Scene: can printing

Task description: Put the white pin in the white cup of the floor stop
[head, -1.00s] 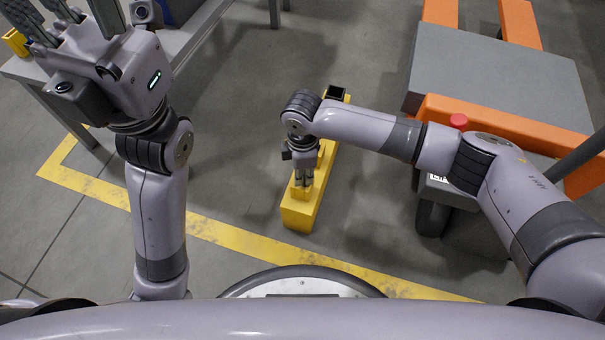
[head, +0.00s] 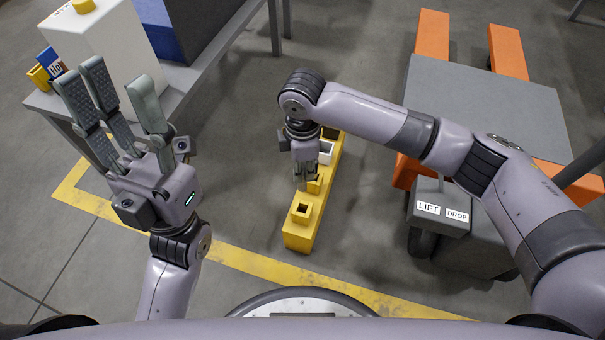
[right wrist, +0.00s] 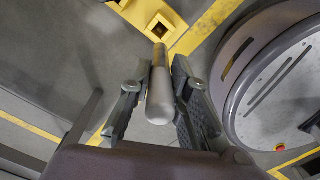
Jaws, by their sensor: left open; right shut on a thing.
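The yellow floor stop (head: 300,238) lies on the floor as a long block with a row of square cups. The white cup (head: 325,151) is toward its far end, partly behind my right gripper. A yellow cup (head: 302,210) at the near end is empty. My right gripper (head: 301,182) is above the stop, between the near yellow cup and the white cup. In the right wrist view it is shut on a pale, greyish-white pin (right wrist: 160,92), whose far end points toward the floor stop (right wrist: 158,20). My left gripper (head: 112,88) is open and empty at the left, fingers up.
A grey table (head: 205,75) at the upper left bears a white box (head: 105,45), a blue box (head: 172,30) and a small yellow holder (head: 38,76). An orange pallet truck (head: 430,40) with a grey load stands right. Floor left of the stop is clear.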

